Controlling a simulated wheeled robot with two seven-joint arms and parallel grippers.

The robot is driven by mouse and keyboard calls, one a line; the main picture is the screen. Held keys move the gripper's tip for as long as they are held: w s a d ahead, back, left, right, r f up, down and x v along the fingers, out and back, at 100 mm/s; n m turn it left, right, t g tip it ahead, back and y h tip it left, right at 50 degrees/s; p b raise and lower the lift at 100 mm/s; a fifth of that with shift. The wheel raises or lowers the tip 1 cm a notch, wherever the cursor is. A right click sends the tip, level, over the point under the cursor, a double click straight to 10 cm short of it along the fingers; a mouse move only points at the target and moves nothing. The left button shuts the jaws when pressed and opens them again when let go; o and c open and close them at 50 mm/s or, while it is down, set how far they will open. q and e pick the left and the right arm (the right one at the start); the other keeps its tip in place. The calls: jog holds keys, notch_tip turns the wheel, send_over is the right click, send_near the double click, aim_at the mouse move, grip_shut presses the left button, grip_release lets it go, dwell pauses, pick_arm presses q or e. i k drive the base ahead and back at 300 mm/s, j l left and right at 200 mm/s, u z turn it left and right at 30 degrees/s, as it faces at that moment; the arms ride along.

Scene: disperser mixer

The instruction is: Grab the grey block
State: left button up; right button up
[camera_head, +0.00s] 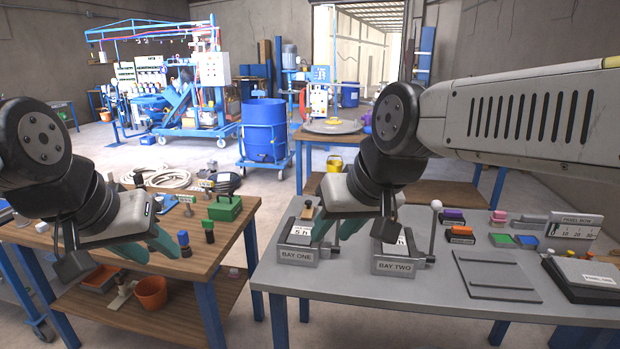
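A flat grey block (533,219) lies at the back right of the grey table, beside a small pink block (499,216). It is small in view, and I cannot tell whether it is the task's grey block. My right gripper (337,230) is over the bay one fixture (298,255), well left of the grey block. Its teal fingers look apart, with nothing seen held. My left gripper (150,246) is over the wooden table (215,262), far from the grey block. Its teal fingers also look apart and empty.
The bay two fixture (398,266) stands on the grey table (350,290). Purple, orange, green, blue and red blocks lie near a scale sign (573,229). A flat grey plate (495,275) and a dark stacked box (590,278) are at the right. A green box (225,208) stands on the wooden table.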

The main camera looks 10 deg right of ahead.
aim_at(527, 222)
jog(key=l, duration=1.65)
jog(key=k+l, duration=0.15)
jog(key=l, duration=3.2)
